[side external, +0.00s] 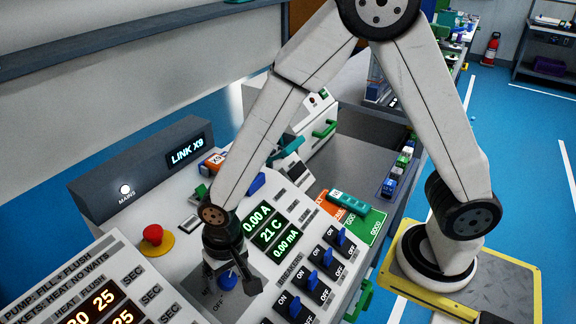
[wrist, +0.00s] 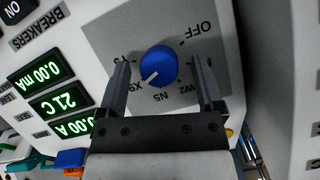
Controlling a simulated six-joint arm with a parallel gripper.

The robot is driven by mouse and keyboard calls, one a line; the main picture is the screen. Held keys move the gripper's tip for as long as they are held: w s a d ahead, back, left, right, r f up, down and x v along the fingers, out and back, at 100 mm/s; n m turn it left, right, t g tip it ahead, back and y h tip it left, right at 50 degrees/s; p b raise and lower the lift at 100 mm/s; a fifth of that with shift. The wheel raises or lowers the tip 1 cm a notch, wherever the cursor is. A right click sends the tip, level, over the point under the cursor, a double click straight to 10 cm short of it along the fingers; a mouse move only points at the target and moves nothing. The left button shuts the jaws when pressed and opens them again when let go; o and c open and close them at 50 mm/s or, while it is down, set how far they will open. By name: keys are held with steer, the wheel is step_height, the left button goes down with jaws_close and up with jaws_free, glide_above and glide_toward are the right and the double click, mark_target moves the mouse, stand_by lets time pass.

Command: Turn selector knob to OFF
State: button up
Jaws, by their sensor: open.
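The blue selector knob (wrist: 158,64) sits on a grey plate (wrist: 108,32) on the sloped console. In the wrist view its white pointer mark aims down and left, towards the X9 label. The OFF label (wrist: 195,32) is up and right of the knob. Labels W2, N5 and Y3 also show around it. My gripper (wrist: 160,70) is open, with one finger on each side of the knob and visible gaps between. In the side view the knob (side external: 228,281) shows between the fingers of my gripper (side external: 232,284), partly hidden by them.
Blue breaker switches (side external: 313,279) and green readouts (side external: 268,231) lie right of the knob. A red mushroom button (side external: 153,234) on a yellow base stands to the left. A timer panel (side external: 100,290) is at the front left. The LINK X9 display (side external: 187,150) is behind.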

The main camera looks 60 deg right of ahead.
steer(key=shift+f, duration=0.1)
steer(key=shift+c, duration=0.2)
jaws_close()
